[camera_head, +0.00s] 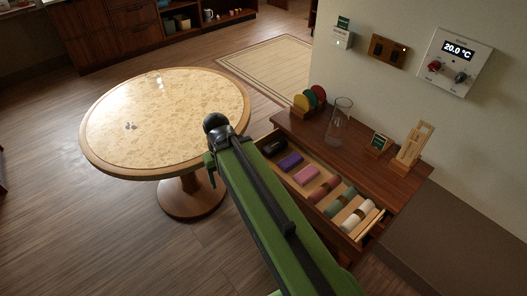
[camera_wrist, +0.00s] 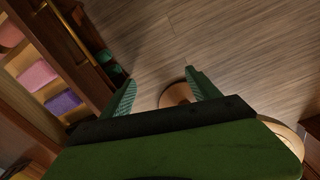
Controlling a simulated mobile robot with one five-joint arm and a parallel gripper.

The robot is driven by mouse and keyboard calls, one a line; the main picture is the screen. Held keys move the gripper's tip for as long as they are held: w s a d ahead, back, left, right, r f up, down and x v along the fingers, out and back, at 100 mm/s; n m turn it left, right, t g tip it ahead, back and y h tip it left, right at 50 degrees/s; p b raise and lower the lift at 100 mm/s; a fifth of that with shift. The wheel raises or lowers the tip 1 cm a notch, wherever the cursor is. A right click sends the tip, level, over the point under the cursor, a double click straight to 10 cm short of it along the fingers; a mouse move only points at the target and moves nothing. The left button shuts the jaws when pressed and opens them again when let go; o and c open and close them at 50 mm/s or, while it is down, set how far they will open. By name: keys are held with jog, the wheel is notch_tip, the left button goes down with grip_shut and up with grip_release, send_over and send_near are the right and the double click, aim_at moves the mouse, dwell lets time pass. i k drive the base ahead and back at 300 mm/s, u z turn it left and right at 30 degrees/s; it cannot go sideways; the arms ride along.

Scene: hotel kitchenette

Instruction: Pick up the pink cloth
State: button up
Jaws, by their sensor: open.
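The pink cloth (camera_head: 306,174) lies folded in the open drawer (camera_head: 318,213), between a purple cloth (camera_head: 290,161) and a reddish-brown roll (camera_head: 324,189). In the wrist view the pink cloth (camera_wrist: 38,74) is at the left edge, beside the purple cloth (camera_wrist: 62,102). My gripper (camera_wrist: 160,82) is open and empty. Its fingers point over the floor beyond the drawer front, apart from the pink cloth. In the head view my arm reaches up past the left side of the drawer, and the fingers are mostly hidden.
A round table (camera_head: 165,115) stands left of my arm. The cabinet top (camera_head: 335,150) behind the drawer holds a glass vase (camera_head: 339,120), coloured discs (camera_head: 310,98) and a wooden stand (camera_head: 411,147). Green (camera_head: 341,202) and white (camera_head: 357,216) rolls lie in the drawer's near end.

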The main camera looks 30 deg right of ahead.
aim_at(309, 173)
jog(key=u, duration=5.55)
jog(key=i, duration=0.1)
jog(key=z, duration=2.95)
jog(key=k, duration=0.95)
jog(key=z, duration=0.45)
